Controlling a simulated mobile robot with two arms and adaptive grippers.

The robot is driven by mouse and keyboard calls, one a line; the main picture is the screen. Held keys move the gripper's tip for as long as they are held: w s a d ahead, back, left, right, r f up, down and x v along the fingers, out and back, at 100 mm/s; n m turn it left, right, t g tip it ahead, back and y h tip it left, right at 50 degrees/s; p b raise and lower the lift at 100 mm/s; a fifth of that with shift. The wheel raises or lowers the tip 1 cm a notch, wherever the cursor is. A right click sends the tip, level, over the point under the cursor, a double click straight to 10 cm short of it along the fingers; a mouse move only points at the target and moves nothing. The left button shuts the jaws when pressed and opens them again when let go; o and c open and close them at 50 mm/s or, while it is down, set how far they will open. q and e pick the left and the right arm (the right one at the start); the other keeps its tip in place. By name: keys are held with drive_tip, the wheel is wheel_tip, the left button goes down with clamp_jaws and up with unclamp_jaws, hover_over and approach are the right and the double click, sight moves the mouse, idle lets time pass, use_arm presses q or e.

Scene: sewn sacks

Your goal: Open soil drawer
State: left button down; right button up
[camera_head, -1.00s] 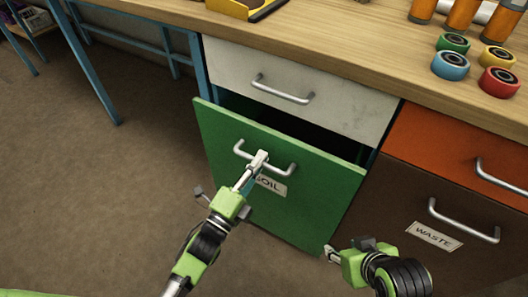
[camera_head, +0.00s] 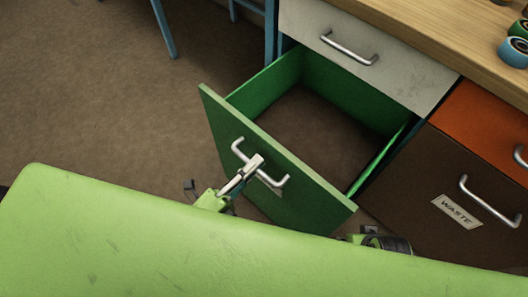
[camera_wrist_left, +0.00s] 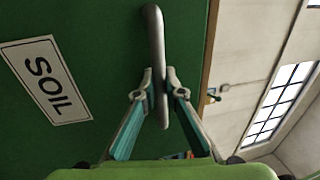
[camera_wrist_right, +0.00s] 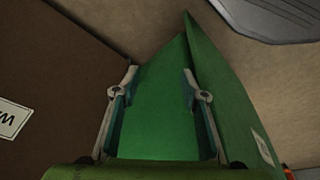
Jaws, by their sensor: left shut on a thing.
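The green soil drawer (camera_head: 290,190) stands well open in the head view, with its dark brown inside floor showing. Its metal bar handle (camera_head: 272,181) is on the front panel. My left gripper (camera_head: 252,166) is shut on the handle; in the left wrist view its two fingers (camera_wrist_left: 161,88) close on the bar, beside the SOIL label (camera_wrist_left: 46,80). My right gripper is mostly hidden in the head view behind my green body part. In the right wrist view its fingers (camera_wrist_right: 160,85) are apart and empty, facing the drawer's green side (camera_wrist_right: 158,115).
A closed brown WASTE drawer (camera_head: 455,185) is to the right, below an orange drawer (camera_head: 490,120). A closed grey drawer (camera_head: 375,50) is above the soil drawer. The wooden worktop (camera_head: 430,35) overhangs them. Floor (camera_head: 110,100) at left is clear.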

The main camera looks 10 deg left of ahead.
use_arm(q)
drive_tip(key=shift+s+a, duration=0.3)
drive_tip(key=shift+s, duration=0.2)
drive_tip(key=c, duration=2.1)
unclamp_jaws()
drive_tip(key=v, duration=1.2)
drive_tip(key=shift+f, duration=0.1)
